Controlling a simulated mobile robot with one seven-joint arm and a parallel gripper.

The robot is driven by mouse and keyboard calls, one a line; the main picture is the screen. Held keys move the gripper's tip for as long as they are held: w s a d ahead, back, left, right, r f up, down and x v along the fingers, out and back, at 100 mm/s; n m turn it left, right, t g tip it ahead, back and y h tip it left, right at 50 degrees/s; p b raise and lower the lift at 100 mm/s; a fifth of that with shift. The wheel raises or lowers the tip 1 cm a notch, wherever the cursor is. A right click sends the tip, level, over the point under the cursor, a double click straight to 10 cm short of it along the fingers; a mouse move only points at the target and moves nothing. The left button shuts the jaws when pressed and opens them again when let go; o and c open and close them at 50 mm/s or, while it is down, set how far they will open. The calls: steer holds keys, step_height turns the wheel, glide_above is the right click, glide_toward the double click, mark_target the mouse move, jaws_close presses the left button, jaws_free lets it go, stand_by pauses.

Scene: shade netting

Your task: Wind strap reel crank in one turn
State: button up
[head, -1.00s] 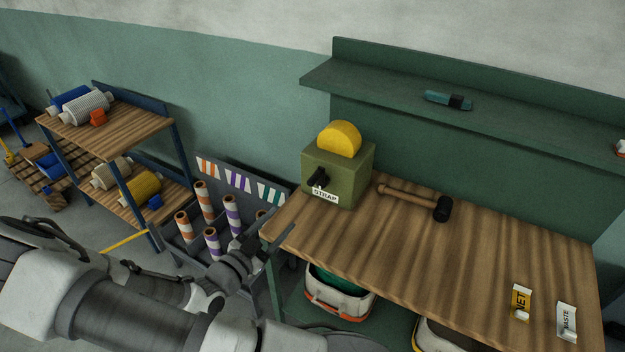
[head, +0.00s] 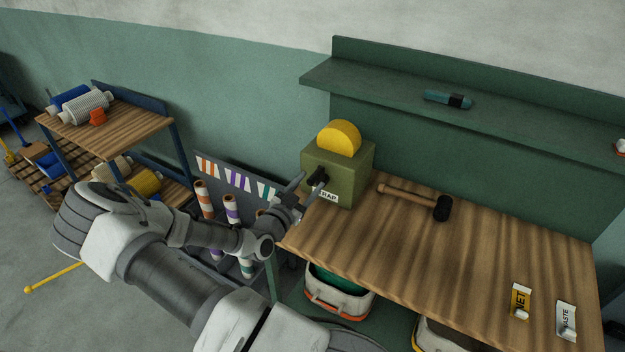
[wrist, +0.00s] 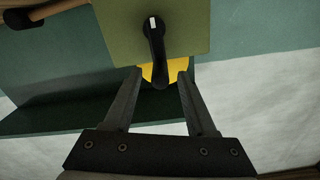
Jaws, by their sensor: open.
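The strap reel is an olive-green box (head: 351,174) with a yellow disc (head: 339,138) on top, standing at the left end of the bench. Its black crank (head: 319,178) is on the front face, above a white STRAP label partly hidden by my gripper. In the wrist view the crank (wrist: 155,50) shows a white mark at its hub, and its arm reaches toward the space between my fingertips. My gripper (head: 307,191) is open, close in front of the crank. In the wrist view its two fingers (wrist: 159,74) stand apart on either side of the crank's end, with nothing gripped.
A mallet (head: 420,200) lies on the wooden bench (head: 440,260) right of the reel. A teal tool (head: 446,98) lies on the shelf above. A rack of striped rolls (head: 232,208) stands left of the bench. Bins (head: 338,293) sit below it.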

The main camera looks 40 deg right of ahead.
steer(key=shift+x, duration=1.15)
jaws_close()
